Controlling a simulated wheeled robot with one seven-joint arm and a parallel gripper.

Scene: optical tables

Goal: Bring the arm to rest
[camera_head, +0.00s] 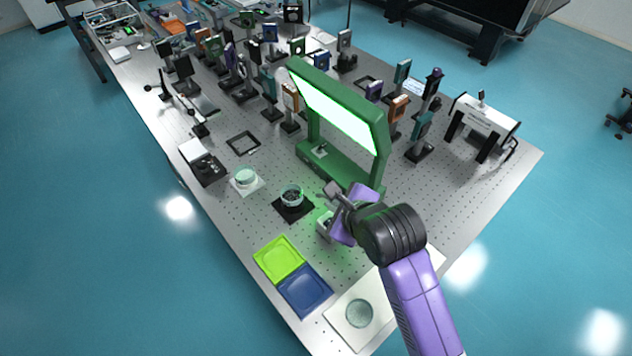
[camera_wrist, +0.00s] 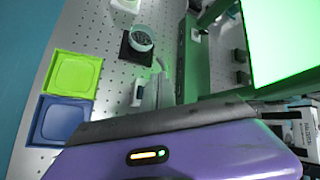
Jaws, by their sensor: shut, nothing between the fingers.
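My purple and black arm reaches in from the lower right of the head view over the optical table (camera_head: 232,205). My gripper (camera_head: 328,194) is above the table, in front of the green lit frame (camera_head: 345,170). In the wrist view my gripper (camera_wrist: 160,75) is shut, with nothing held. A small white block (camera_head: 325,226) lies below the gripper and is partly covered by it in the head view. A glass dish with dark contents (camera_head: 292,195) stands on a black square pad just left of the gripper.
A lime tray (camera_head: 279,258) and a blue tray (camera_head: 305,289) lie near the table's front edge. A round dish (camera_head: 359,313) sits on a white board beneath my arm. Several optical mounts crowd the table behind the green frame. A white-topped stand (camera_head: 486,117) is at right.

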